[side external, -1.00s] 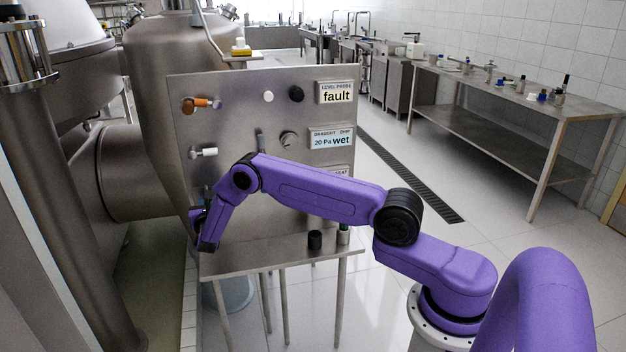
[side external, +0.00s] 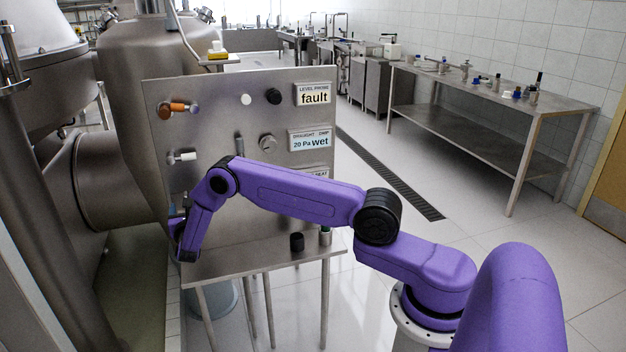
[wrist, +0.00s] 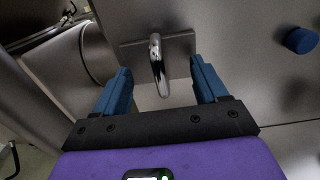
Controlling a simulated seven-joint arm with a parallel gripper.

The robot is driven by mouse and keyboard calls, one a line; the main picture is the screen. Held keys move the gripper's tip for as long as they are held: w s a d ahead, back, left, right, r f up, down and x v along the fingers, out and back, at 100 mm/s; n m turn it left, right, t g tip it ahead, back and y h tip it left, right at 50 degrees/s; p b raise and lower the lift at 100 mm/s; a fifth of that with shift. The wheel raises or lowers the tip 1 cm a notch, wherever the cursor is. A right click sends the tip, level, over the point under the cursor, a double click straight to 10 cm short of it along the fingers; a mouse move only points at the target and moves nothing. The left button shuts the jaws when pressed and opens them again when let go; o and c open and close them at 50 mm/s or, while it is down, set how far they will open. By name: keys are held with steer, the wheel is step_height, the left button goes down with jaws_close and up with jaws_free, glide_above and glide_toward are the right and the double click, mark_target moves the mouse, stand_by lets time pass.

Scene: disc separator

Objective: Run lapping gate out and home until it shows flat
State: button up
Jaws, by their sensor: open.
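In the wrist view a chrome looped handle (wrist: 155,62) stands out from a small metal plate (wrist: 181,57) on the panel. My gripper (wrist: 160,67) is open, with its blue fingers on either side of the handle in the picture. Neither finger visibly touches it. I cannot tell whether this handle belongs to the lapping gate. In the side view my gripper (side external: 174,232) is at the panel's lower left, mostly hidden by my wrist. A third display (side external: 318,172), apparently ending in "SEAT", is mostly covered by my arm, so its reading is hidden.
The steel panel (side external: 215,130) carries an orange handle (side external: 178,107), a white lever (side external: 182,157) and displays reading "fault" (side external: 313,96) and "20 Pa wet" (side external: 311,141). A black knob (side external: 297,242) stands on the shelf (side external: 230,268) below. A blue knob (wrist: 300,40) is right of my fingers.

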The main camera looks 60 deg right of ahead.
steer(key=v, duration=0.7)
steer(key=shift+r, duration=0.15)
steer(key=s+a+r+m+g+y, duration=0.1)
steer(key=s+a+r+m+g, duration=0.15)
steer(key=s+r+m, duration=0.4)
steer(key=s+a+r+m+g+y, duration=0.15)
steer(key=s+r+g, duration=0.25)
steer(key=s, duration=0.5)
steer(key=s+a+r+m+g+y, duration=0.1)
steer(key=s+m+g+y, duration=0.1)
steer(key=s, duration=0.9)
steer(key=s+a+r+m+g+y, duration=0.1)
steer(key=s+y, duration=0.4)
steer(key=s, duration=0.6)
steer(key=s+a+r+m+g+y, duration=0.2)
steer(key=s+a+m+g+y, duration=0.1)
steer(key=s, duration=0.8)
steer(key=shift+a+y, duration=0.25)
steer(key=shift+y, duration=0.1)
steer(key=shift+s, duration=0.1)
steer(key=shift+c, duration=0.3)
